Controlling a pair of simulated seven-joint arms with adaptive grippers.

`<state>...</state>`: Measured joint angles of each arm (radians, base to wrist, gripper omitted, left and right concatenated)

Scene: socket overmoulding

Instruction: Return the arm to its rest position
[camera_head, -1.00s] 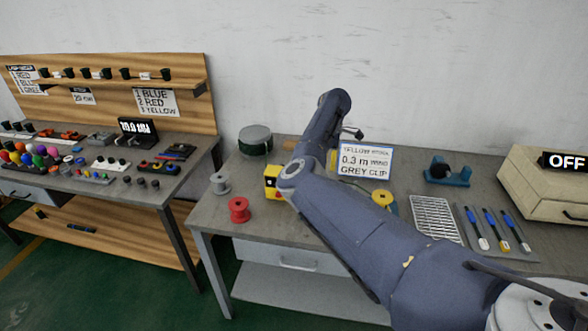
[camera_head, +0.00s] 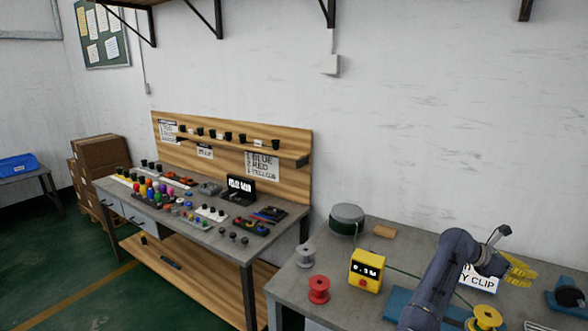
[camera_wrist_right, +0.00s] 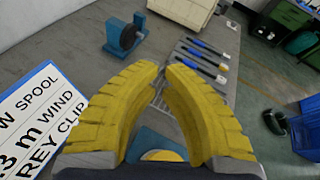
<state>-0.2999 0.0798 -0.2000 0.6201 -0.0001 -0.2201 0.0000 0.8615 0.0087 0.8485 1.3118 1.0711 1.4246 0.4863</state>
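My right arm reaches in at the lower right of the head view, over the right bench. Its gripper (camera_head: 521,270) has yellow fingers and is near the white sign card (camera_head: 478,280). In the right wrist view the two fingers (camera_wrist_right: 164,66) curve towards each other with a narrow gap between their tips. Nothing is held between them. The card (camera_wrist_right: 35,120) lies left of the fingers there, and part of a yellow spool (camera_wrist_right: 161,155) shows below, between them. The spool (camera_head: 487,317) is also in the head view. My left gripper is not in view.
On the right bench stand a red spool (camera_head: 319,289), a grey spool (camera_head: 305,255), a yellow meter box (camera_head: 367,272) and a dark green drum (camera_head: 346,218). A blue holder (camera_wrist_right: 124,36) and several blue-handled tools (camera_wrist_right: 205,58) lie beyond the fingers. The left bench (camera_head: 217,237) is crowded.

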